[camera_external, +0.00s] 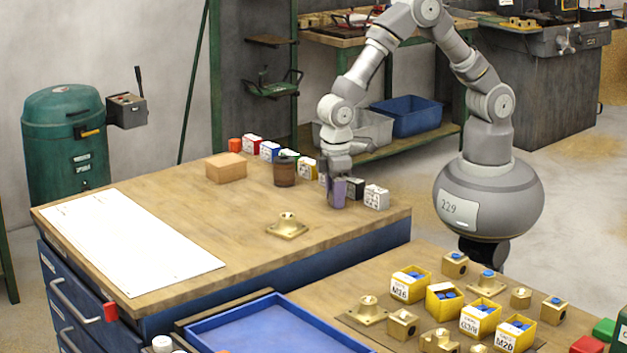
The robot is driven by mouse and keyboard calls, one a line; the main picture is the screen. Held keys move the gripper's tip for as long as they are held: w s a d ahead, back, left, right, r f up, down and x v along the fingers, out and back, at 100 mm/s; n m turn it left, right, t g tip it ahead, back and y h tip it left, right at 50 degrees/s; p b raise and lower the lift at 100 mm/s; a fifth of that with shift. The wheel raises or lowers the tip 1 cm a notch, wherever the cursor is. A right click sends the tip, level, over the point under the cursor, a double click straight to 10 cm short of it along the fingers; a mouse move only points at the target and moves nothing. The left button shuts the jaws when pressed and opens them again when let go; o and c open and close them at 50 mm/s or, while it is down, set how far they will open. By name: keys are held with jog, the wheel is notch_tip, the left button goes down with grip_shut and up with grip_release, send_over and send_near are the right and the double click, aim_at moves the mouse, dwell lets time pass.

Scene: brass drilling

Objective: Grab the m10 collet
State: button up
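My gripper (338,178) points down at the back right of the wooden workbench, at a small purple piece (337,194). I cannot tell whether its fingers are closed on that piece or only around or above it. A row of small labelled blocks runs along the bench's back edge: a red one (235,145), a red-and-white one (251,144), a blue-and-white one (269,151), a yellow-and-white one (307,168), a dark one (355,188) and a white one (376,197). Their labels are too small to read, so I cannot tell which thing is the M10 collet.
A brown jar (284,173), a wooden block (226,167) and a brass fitting (287,226) stand on the bench (180,195). A white sheet (130,240) covers its left part. Yellow bins (410,285) and brass parts fill the front right table. The bench's middle is mostly clear.

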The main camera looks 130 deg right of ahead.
jog(key=c, duration=0.7)
